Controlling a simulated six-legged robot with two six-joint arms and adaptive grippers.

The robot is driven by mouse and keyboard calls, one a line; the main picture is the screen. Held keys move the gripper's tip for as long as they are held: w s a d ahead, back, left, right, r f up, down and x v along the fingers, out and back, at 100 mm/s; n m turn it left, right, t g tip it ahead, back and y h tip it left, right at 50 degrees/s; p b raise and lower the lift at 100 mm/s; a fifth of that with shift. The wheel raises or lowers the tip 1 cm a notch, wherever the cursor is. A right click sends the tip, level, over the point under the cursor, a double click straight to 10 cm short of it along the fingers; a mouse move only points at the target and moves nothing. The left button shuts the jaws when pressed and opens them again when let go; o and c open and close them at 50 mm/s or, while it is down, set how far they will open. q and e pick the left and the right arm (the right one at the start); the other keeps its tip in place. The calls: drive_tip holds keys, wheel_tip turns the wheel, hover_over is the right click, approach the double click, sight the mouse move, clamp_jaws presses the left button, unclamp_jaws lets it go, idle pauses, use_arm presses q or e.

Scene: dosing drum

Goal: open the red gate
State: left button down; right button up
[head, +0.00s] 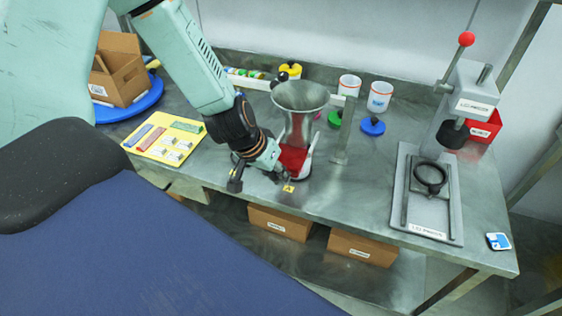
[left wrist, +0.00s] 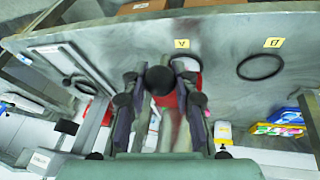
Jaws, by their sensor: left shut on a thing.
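The dosing drum is a grey translucent hopper (head: 300,97), standing upright near the middle of the bench. The red gate (head: 293,158) is at its lower part, and some of its red also shows between my fingers in the left wrist view. My left gripper (head: 277,172) is at the front left of the gate. In the left wrist view its fingers stand on both sides of a round black knob (left wrist: 160,80) in front of the red, and they are shut on it. The fingers hide part of the gate, and I cannot tell how far it is open. My right gripper is not in view.
A metal post (head: 344,132) stands right of the hopper. White cups (head: 380,96) and green and blue lids (head: 372,126) are behind it. A press (head: 430,195) stands at the right, a yellow tray (head: 165,138) at the left. The bench front between gate and press is clear.

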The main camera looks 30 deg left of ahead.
use_arm(q)
drive_tip(key=shift+s+r, duration=0.2)
drive_tip(key=shift+s, duration=0.05)
drive_tip(key=shift+s+d+f, duration=0.1)
drive_tip(key=shift+s+f, duration=0.05)
drive_tip(key=shift+s, duration=0.05)
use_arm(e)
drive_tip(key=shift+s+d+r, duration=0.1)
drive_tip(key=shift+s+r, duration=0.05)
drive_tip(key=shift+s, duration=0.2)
use_arm(q)
drive_tip(key=shift+s, duration=0.1)
drive_tip(key=c, duration=1.4)
unclamp_jaws()
drive_tip(key=o, duration=0.4)
drive_tip(key=shift+s, duration=0.1)
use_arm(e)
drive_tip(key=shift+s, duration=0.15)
use_arm(q)
drive_tip(key=shift+w, duration=0.25)
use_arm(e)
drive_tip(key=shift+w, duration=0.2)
